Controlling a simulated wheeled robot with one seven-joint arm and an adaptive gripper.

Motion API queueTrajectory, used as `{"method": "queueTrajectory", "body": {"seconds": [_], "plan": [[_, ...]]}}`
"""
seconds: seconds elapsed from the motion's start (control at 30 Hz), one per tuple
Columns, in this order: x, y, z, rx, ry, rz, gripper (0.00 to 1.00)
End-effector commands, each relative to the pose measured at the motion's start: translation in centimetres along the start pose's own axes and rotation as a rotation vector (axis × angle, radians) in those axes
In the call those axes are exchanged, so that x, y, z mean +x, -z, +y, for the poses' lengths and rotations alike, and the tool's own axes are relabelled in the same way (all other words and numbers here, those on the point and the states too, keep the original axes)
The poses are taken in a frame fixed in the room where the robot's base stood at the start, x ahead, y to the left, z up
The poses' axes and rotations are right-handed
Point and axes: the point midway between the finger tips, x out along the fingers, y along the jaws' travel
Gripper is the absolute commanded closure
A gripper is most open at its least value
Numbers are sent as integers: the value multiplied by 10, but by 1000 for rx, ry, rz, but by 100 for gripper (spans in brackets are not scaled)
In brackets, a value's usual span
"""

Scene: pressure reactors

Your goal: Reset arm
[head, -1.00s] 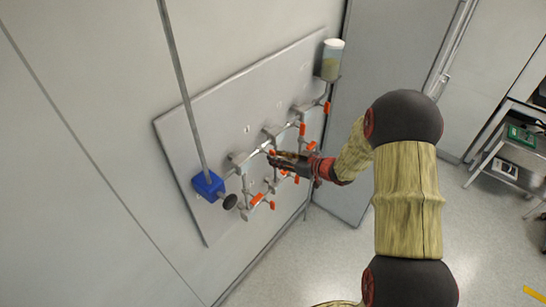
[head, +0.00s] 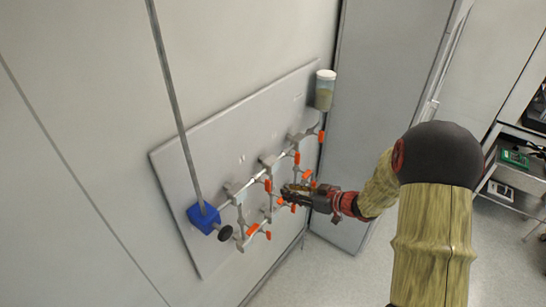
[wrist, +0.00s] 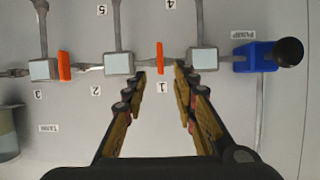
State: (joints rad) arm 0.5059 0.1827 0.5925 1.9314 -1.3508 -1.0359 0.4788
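My gripper (head: 285,193) is in front of the grey valve panel (head: 205,150) in the head view. Another orange handle (wrist: 64,65) is to the left, between labels 2 and 3. In the head view, several orange handles show along the piping, and my gripper hides part of it.
A blue pump (head: 203,218) with a black knob is at the panel's lower left; it also shows in the wrist view (wrist: 255,56). A clear tank (head: 325,92) is at the upper right. A grey rod (head: 172,90) rises from the pump.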

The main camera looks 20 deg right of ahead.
Motion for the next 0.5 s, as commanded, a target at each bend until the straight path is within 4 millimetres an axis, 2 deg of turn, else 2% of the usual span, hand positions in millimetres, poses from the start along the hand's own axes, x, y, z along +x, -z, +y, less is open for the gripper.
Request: {"method": "queueTrajectory", "body": {"seconds": [0.13,0.23,0.27,0.37,0.4,0.5], "plan": [[0,-1,0,-12,-2,-4,72],[0,-16,11,-37,-39,-61,72],[-1,-23,18,-42,-64,-88,72],[-12,-62,42,-28,-177,-221,72],[-20,-78,53,-14,-232,-285,72],[-54,-107,78,26,-376,-443,72]]}}
